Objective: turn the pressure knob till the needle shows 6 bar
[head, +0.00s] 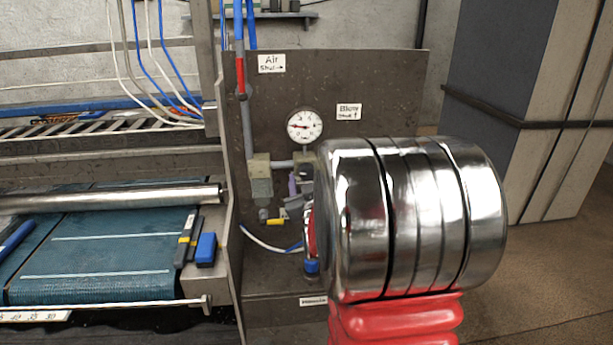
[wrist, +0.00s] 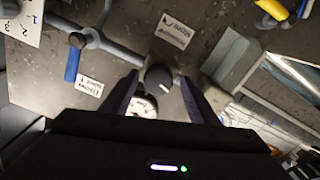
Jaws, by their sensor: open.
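The pressure gauge (head: 304,126) is a round white dial on the dark panel. Its red needle points left; the figures are too small to read surely. In the wrist view the gauge (wrist: 143,106) is partly covered by my gripper body. A dark round knob (wrist: 158,79) with a pale mark shows beside it. My gripper (wrist: 158,76) is open, with one dark finger on each side of the knob in that view. I cannot tell whether either finger touches it. In the head view, my chrome and red arm hides most of my gripper and the area below the gauge.
An "Air" label (head: 271,63) and a "Blow" label (head: 348,112) are on the panel. A yellow valve handle (head: 277,220) sits low on it. A blue handle (wrist: 73,63) shows in the wrist view. A blue conveyor belt (head: 100,255) lies left; a grey cabinet (head: 535,90) stands right.

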